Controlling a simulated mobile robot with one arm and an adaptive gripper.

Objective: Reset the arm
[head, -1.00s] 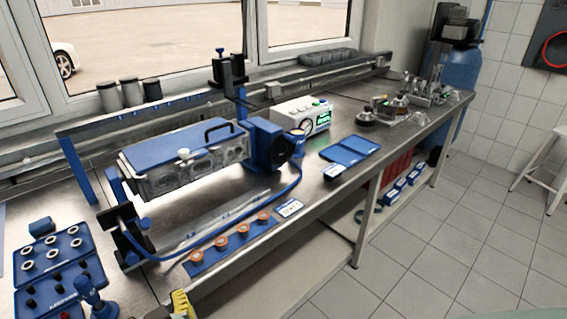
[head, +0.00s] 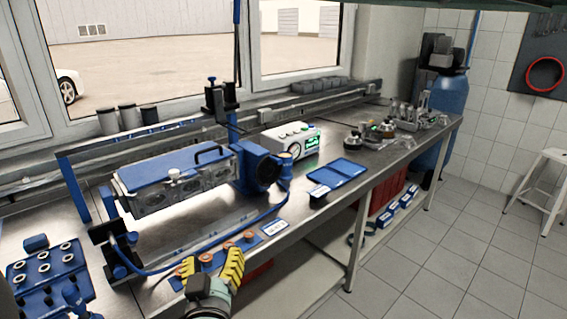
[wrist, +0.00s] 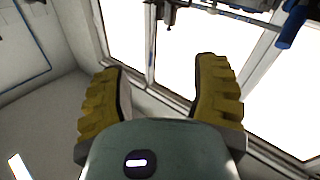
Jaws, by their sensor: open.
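My gripper (head: 212,266) shows at the bottom middle of the head view, in front of the bench edge. Its two yellow ribbed fingers stand apart with nothing between them. It partly covers the row of orange-ringed parts on the blue strip (head: 207,259). In the wrist view my gripper (wrist: 160,92) has its fingers wide apart, pointing up toward a bright window (wrist: 180,50). No held thing shows in either view.
The steel bench (head: 330,207) carries a blue-framed engine fixture (head: 175,172), a white tester (head: 290,140), a blue tray (head: 340,171) and a blue socket tray (head: 45,275). A stool (head: 540,185) stands right. Floor in front is clear.

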